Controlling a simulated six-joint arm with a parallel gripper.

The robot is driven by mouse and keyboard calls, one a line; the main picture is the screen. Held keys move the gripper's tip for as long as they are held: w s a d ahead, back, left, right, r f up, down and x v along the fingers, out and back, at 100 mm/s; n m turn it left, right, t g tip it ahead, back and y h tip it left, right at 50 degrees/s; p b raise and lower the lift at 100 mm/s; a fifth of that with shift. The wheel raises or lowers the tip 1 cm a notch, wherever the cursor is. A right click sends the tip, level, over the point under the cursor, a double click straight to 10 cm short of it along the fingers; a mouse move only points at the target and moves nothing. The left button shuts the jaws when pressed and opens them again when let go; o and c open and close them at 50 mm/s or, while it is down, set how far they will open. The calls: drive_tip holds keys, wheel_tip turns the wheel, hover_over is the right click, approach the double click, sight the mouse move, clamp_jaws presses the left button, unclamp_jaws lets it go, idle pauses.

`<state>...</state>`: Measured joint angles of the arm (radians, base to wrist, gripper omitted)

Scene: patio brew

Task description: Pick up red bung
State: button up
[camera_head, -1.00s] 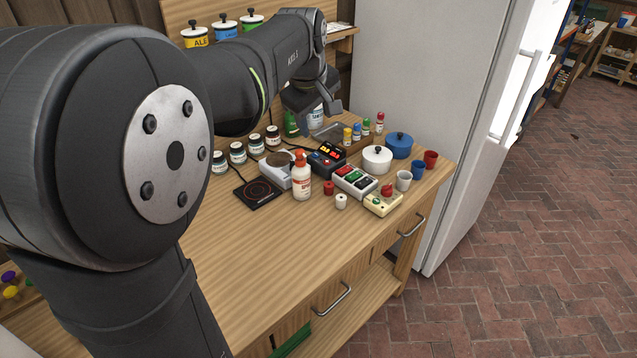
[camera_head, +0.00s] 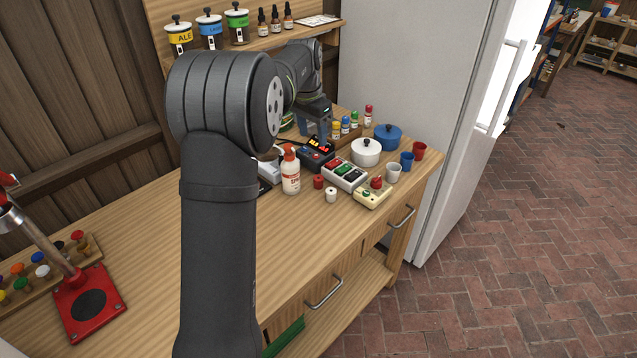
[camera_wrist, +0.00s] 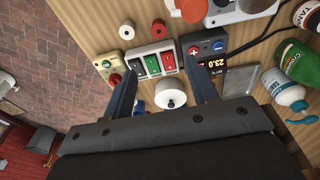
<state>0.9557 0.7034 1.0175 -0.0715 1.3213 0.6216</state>
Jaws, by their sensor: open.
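A small red bung (camera_head: 318,182) stands on the wooden bench beside a white bung (camera_head: 331,195). In the wrist view the red bung (camera_wrist: 158,30) is near the top edge, beside the white bung (camera_wrist: 127,32). My gripper (camera_wrist: 165,75) is open and empty, with its two fingers apart. In the wrist view they frame part of the switch box and the white pot, and the red bung lies beyond the fingertips. In the head view my gripper (camera_head: 314,128) is above the back of the bench, behind the red bung.
Cups (camera_head: 394,173) stand farther right. The bench front is clear. A red stand (camera_head: 90,303) is at left.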

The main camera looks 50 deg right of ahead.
sight(318, 178)
drive_tip(key=f, duration=0.5)
drive_tip(key=d+f, duration=0.1)
drive_tip(key=f, duration=0.5)
drive_tip(key=d+f, duration=0.1)
drive_tip(key=f, duration=0.5)
drive_tip(key=shift+s+f, duration=0.1)
drive_tip(key=shift+f, duration=0.05)
drive_tip(key=c, duration=1)
